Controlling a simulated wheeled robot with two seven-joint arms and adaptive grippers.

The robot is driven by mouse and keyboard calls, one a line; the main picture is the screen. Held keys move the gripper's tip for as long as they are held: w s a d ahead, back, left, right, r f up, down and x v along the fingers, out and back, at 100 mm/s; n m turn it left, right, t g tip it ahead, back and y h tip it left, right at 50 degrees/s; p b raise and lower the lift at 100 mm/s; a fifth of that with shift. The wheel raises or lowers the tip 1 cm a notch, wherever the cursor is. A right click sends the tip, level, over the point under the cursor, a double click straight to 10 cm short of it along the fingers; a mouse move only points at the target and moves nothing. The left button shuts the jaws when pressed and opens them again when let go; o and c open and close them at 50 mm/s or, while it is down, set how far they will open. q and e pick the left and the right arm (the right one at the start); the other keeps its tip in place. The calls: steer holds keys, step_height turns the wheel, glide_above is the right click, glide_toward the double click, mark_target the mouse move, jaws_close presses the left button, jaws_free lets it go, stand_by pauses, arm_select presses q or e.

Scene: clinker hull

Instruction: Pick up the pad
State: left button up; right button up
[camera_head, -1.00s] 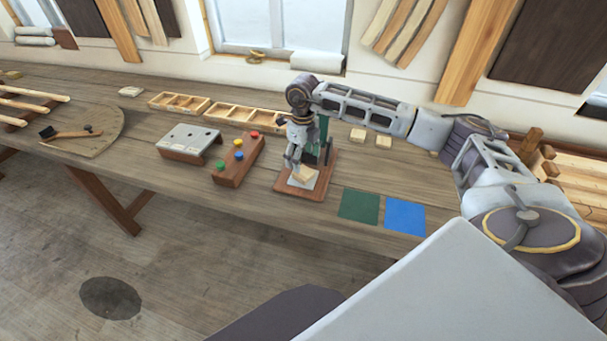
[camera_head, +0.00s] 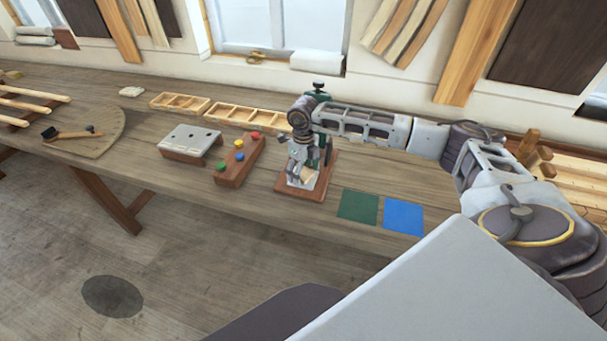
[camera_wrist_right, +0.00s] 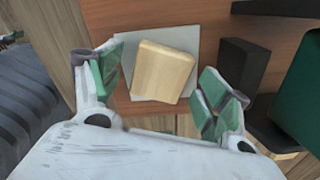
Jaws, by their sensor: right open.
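The pad, a pale wooden block with rounded edges (camera_wrist_right: 163,72), lies on a light grey plate (camera_wrist_right: 207,45) on a reddish-brown wooden base (camera_head: 318,188). My right gripper (camera_wrist_right: 162,80) is open, with one green-padded finger on each side of the pad and gaps between them. In the head view my right gripper (camera_head: 300,176) is low over the base and hides most or all of the pad. My left gripper is not in view.
A dark green upright fixture (camera_head: 319,96) stands at the back of the base. A green square (camera_head: 358,206) and a blue square (camera_head: 404,216) lie to the right. A block with coloured knobs (camera_head: 238,162) and a grey-topped stand (camera_head: 189,140) are to the left.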

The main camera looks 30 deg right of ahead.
mark_target(303, 173)
steer(key=shift+f, duration=0.15)
stand_by(0.3)
steer(key=c, duration=1.2)
steer(key=shift+r+b, duration=0.8)
steer(key=shift+r, duration=4.25)
